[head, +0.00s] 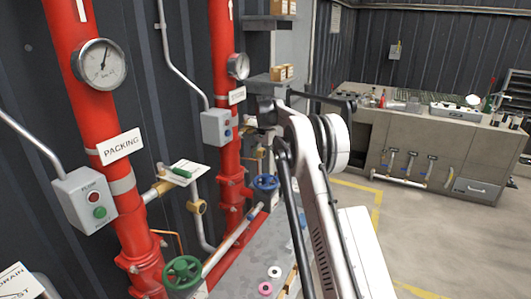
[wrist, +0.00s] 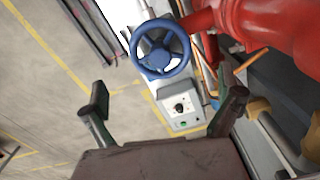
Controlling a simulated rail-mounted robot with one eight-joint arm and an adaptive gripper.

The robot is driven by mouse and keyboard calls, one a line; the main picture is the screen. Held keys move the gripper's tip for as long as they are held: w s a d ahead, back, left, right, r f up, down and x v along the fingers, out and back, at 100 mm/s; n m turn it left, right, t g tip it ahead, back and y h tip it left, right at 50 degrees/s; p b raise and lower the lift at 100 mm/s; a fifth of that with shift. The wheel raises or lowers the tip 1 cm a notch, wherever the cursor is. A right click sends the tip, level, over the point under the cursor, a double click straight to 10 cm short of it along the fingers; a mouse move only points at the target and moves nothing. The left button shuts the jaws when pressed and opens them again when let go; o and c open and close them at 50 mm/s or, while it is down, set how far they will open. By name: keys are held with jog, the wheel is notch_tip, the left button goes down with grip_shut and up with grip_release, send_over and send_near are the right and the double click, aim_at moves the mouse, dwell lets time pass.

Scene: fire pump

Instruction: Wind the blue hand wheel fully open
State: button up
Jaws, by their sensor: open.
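The blue hand wheel (head: 265,183) is on a pipe fitting beside the farther red pipe in the head view. In the wrist view the blue hand wheel (wrist: 184,62) faces me, its spokes and hub visible. My gripper (wrist: 166,97) is open, with its two fingers spread wide and nothing between them. The wheel lies beyond the fingertips, above the midpoint between them in the picture, and looks apart from both. In the head view my arm stands right of the wheel, and I cannot clearly make out the fingers there.
A green hand wheel (head: 182,273) sits nearer, at the foot of the near red pipe (head: 125,190). A grey switch box (head: 216,127) hangs above. A grey control box (wrist: 180,105) shows below the wheel in the wrist view. Open floor (head: 425,235) lies to the right, before a workbench (head: 420,150).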

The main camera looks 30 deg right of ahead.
aim_at(266, 175)
notch_tip(266, 175, down, 9)
jog(key=shift+p, duration=0.5)
jog(key=shift+c, duration=0.4)
